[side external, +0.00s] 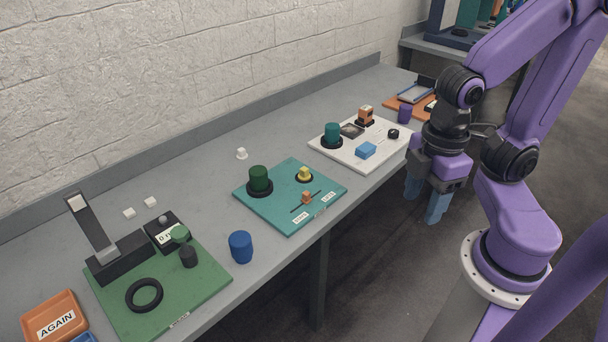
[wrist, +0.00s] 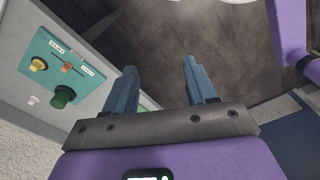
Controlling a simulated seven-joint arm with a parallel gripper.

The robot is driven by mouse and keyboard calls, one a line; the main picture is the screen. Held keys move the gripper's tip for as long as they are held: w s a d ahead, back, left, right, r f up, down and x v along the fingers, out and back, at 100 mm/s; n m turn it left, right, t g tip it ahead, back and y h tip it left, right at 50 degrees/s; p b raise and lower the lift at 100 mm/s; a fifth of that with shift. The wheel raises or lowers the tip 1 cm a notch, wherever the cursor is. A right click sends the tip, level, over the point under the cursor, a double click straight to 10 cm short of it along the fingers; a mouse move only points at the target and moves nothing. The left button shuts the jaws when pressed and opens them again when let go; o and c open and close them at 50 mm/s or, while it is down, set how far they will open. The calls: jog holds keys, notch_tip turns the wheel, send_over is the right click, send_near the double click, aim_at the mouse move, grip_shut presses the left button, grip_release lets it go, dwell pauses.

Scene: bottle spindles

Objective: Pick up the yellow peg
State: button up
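The yellow peg (side external: 304,174) sits in a black ring on the teal board (side external: 277,212), right of a dark green cylinder (side external: 259,178). In the wrist view the yellow peg (wrist: 39,65) is at the far left on the teal board (wrist: 62,47). My gripper (side external: 424,203) hangs beyond the table's front edge, well to the right of the peg in the side view. Its blue fingers (wrist: 160,88) are spread apart with nothing between them; only floor shows there.
An orange slider (side external: 306,197) is on the teal board near the peg. A blue cylinder (side external: 241,247) stands left of that board. A white board (side external: 352,155) holds a teal cylinder (side external: 332,132) and a blue block (side external: 366,150). A green board (side external: 205,287) lies at the left.

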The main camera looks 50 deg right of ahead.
jog(key=shift+f, duration=0.1)
jog(key=w+a+f+m+t+y, duration=0.1)
jog(key=w+f+m+t+y, duration=0.15)
jog(key=w+f, duration=0.6)
jog(key=w+f+m+t+y, duration=0.1)
jog(key=w+f+m+t, duration=0.3)
jog(key=w, duration=0.8)
jog(key=m+t+h, duration=0.4)
jog(key=m+t, duration=0.2)
jog(key=t, duration=0.1)
send_near(307, 170)
jog(key=x, duration=0.3)
jog(key=shift+d+f, duration=0.15)
jog(key=shift+d, duration=0.05)
jog(key=shift+x, duration=2.9)
jog(key=shift+a, duration=0.2)
grip_shut()
